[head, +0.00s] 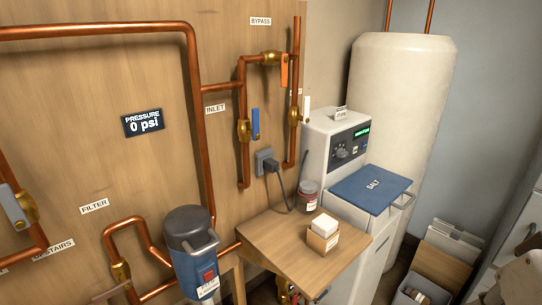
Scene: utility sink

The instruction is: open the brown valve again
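I cannot make out a brown valve handle for certain. A brass valve (283,290) is partly hidden below the wooden shelf, and its handle is unclear. The bypass valve has an orange handle (284,71) hanging down beside the pipe. The inlet valve has a blue handle (255,124), upright beside its pipe. A white handle (306,108) is on the right-hand pipe. My gripper is not in view; beige parts at the lower right seem to be my arm.
The pressure display (143,122) reads 0 psi. A blue-grey filter housing (192,245) stands out from the wall. The wooden shelf (270,240) holds a jar (308,197) and a small box (323,235). The softener with blue salt lid (370,187) and a tall tank (400,110) stand right.

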